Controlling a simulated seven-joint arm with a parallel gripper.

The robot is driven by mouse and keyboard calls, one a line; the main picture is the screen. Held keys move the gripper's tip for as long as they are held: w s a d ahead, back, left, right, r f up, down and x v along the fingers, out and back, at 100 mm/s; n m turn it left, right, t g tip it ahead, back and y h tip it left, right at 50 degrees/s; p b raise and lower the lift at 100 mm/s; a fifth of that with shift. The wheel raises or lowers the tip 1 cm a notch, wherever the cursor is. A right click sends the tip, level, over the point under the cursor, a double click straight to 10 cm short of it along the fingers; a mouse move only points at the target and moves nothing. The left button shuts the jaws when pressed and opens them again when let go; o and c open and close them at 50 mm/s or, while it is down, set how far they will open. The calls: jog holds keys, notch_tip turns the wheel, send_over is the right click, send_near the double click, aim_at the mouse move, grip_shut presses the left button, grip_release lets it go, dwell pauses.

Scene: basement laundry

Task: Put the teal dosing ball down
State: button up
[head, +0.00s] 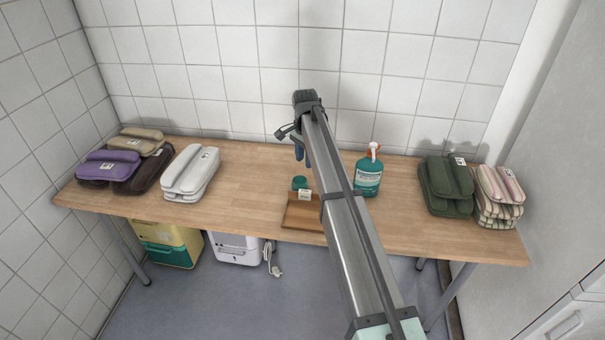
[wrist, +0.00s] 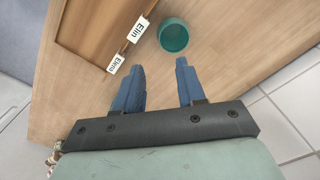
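The teal dosing ball (head: 299,183) stands on the wooden table just behind the small wooden tray, close to its labelled edge. In the wrist view the ball (wrist: 173,36) is a round teal shape on bare wood, beyond my fingertips. My gripper (wrist: 160,65) has its two blue fingers apart with nothing between them. In the head view my gripper (head: 303,150) is above the table near the ball, partly hidden by my arm. The ball and the fingers do not touch in the wrist view.
The wooden tray (head: 298,217) has name labels (wrist: 139,30). A teal detergent bottle (head: 368,175) stands right of my arm. Folded textiles lie left (head: 106,172) and right (head: 446,190), with a pale stack (head: 190,175) left of centre. Bare table (head: 240,180) lies left of the ball.

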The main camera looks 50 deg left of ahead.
aim_at(300, 180)
jog(key=o, duration=0.9)
jog(key=shift+o, duration=0.2)
jog(key=s+d, duration=0.3)
jog(key=s, duration=0.4)
jog(key=shift+w+a+f+n+t+y, duration=0.55)
jog(key=shift+w+a+f+n, duration=0.55)
jog(key=shift+f, duration=0.9)
jog(key=shift+w+a+f+n+t+y, duration=0.65)
jog(key=shift+w+f+n, duration=0.7)
jog(key=shift+f, duration=0.7)
jog(key=shift+w+a+f+n+t+y, duration=0.45)
jog(key=shift+w+a+f+n, duration=0.55)
jog(key=shift+f+n, duration=0.75)
